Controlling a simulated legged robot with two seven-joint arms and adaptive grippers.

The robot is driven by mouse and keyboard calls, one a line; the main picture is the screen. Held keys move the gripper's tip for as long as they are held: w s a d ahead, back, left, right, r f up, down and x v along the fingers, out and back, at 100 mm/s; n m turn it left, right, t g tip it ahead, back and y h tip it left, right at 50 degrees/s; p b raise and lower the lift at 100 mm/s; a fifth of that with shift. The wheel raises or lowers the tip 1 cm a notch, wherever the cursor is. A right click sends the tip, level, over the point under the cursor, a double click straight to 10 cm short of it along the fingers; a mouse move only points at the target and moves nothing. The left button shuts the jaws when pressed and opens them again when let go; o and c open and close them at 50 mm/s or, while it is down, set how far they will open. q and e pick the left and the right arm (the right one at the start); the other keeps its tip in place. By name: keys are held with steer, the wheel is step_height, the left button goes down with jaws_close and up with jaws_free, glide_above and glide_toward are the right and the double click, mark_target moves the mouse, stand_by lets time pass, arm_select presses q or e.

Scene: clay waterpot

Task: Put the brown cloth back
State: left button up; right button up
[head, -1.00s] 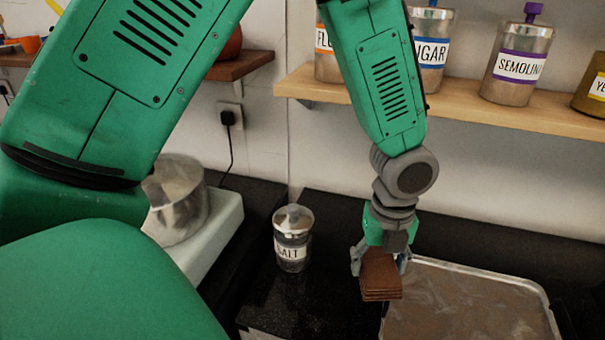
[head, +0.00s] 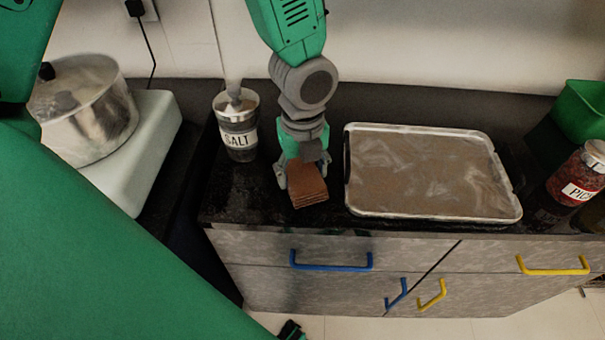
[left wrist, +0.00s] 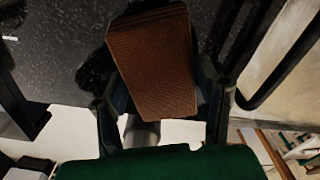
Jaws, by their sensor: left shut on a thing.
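The brown cloth (head: 308,186) is a folded, layered block held in my left gripper (head: 298,178). It hangs over the dark counter between the salt jar and the metal tray. In the left wrist view the cloth (left wrist: 155,60) fills the middle, with the left gripper's fingers (left wrist: 165,105) on both sides of it. I cannot tell whether the cloth touches the counter. My right gripper is not clearly in view.
A salt jar (head: 238,128) stands left of the cloth. A metal-rimmed tray (head: 430,216) lies to the right. A steel pot (head: 95,110) sits on a white appliance at the left. A red-filled jar (head: 577,178) and green container (head: 585,110) are at the right. Drawers with blue handles (head: 330,267) are below.

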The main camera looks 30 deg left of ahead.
mark_target(311, 175)
arm_select(q)
steer(key=shift+w+d+f, duration=0.1)
steer(key=shift+d+f, duration=0.15)
steer(key=shift+f, duration=0.15)
steer(key=shift+d+r, duration=0.2)
steer(key=shift+d, duration=0.4)
steer(key=shift+d+f, duration=0.15)
steer(key=o, duration=1.1)
steer(key=shift+a, duration=0.75)
steer(key=r, duration=0.2)
steer(key=d+r+p, duration=0.1)
steer(key=r, duration=0.1)
steer(key=r+p, duration=0.1)
steer(key=r, duration=0.2)
steer(key=shift+d, duration=0.15)
steer(key=shift+r+p, duration=0.55)
steer(key=shift+r, duration=2.1)
arm_select(e)
steer(key=shift+d+r, duration=0.35)
steer(key=shift+r, duration=0.3)
steer(key=shift+d+r, duration=0.3)
steer(key=shift+r, duration=0.3)
